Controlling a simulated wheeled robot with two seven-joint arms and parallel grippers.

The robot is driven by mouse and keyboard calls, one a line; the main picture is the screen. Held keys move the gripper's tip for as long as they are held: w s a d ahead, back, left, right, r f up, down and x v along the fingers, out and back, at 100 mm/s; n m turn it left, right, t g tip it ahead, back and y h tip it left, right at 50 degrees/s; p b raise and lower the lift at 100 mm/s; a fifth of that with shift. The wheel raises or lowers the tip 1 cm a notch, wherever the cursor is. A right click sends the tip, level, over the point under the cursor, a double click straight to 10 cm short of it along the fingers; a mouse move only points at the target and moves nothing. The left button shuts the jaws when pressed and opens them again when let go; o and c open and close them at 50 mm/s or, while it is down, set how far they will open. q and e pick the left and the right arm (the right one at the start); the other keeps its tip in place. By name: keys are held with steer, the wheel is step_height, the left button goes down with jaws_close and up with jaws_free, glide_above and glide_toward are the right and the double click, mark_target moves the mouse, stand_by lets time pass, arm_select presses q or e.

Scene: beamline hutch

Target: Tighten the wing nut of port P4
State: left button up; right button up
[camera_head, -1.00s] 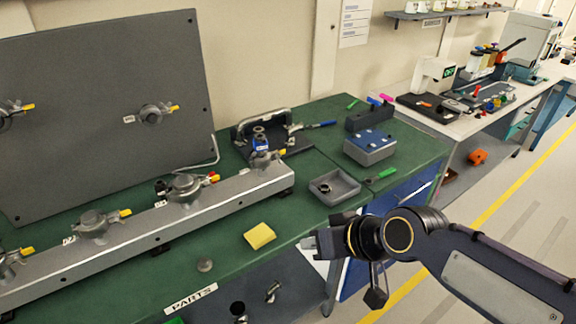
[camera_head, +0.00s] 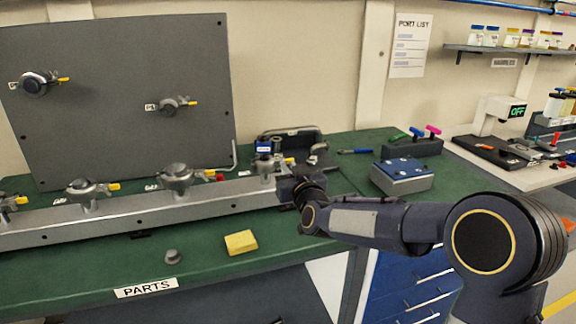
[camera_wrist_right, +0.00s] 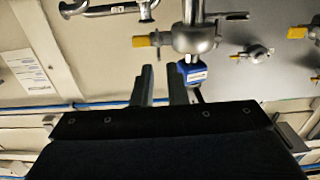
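I cannot read which port is P4. My right gripper (camera_head: 284,186) is at the rail's end, in front of this port and partly hiding it. In the right wrist view, the gripper (camera_wrist_right: 162,82) has two fingers apart with nothing between them. My left gripper is out of view.
A grey panel (camera_head: 120,130) with ports stands behind. A yellow sponge (camera_head: 241,242) and grey knob (camera_head: 172,256) lie on the green bench. A blue-topped box (camera_head: 402,175) stands right.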

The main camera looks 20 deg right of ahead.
steer(key=w, duration=0.3)
steer(key=shift+w, duration=0.15)
steer(key=shift+c, duration=0.3)
jaws_close()
